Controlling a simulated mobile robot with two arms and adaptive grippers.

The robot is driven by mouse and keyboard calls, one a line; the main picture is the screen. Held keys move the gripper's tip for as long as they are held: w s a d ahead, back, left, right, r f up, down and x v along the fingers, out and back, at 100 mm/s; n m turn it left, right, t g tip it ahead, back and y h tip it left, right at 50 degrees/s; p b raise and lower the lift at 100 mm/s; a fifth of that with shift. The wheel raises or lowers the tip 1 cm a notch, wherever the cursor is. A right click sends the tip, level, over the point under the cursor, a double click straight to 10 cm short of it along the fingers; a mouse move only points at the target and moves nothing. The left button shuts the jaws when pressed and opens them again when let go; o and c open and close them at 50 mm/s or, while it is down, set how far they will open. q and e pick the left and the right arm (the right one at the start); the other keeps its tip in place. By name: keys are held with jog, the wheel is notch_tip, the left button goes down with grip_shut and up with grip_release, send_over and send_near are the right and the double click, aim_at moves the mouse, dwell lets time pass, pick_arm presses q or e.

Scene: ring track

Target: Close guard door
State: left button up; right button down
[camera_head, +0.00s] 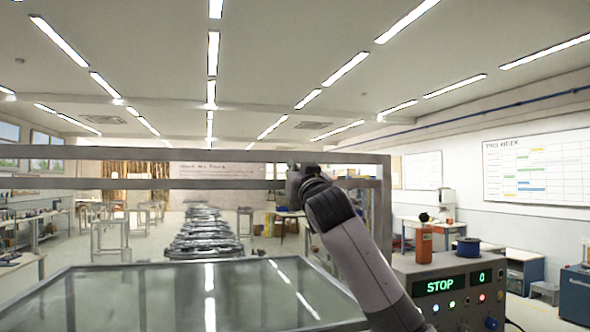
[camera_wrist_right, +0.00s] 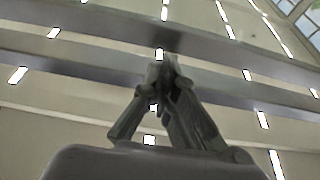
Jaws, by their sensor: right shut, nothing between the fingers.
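A grey-framed clear panel (camera_head: 180,290), which looks like the guard door, fills the lower left of the head view. I cannot tell how far open it stands. Behind it is a grey metal frame with two horizontal bars, the upper bar (camera_head: 140,153) and the lower bar (camera_head: 130,183). My right arm rises from the lower right, and my right gripper (camera_head: 296,170) is at the bars, mostly hidden by its wrist. In the wrist view my right gripper (camera_wrist_right: 160,68) is shut and empty, its tips overlapping a grey bar (camera_wrist_right: 90,30). Contact is unclear. My left gripper is out of view.
A control box (camera_head: 450,290) with a green STOP display stands at the lower right, with an orange bottle (camera_head: 424,242) and a blue spool (camera_head: 468,247) on top. A row of dark metal parts (camera_head: 205,235) runs away behind the panel.

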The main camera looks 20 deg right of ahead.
aim_at(290, 261)
notch_tip(290, 261, down, 22)
jog(key=b, duration=1.5)
jog(key=shift+s+a+f, duration=0.1)
jog(key=shift+s+f, duration=0.05)
jog(key=shift+f, duration=0.05)
notch_tip(290, 261, down, 20)
jog(key=b, duration=1)
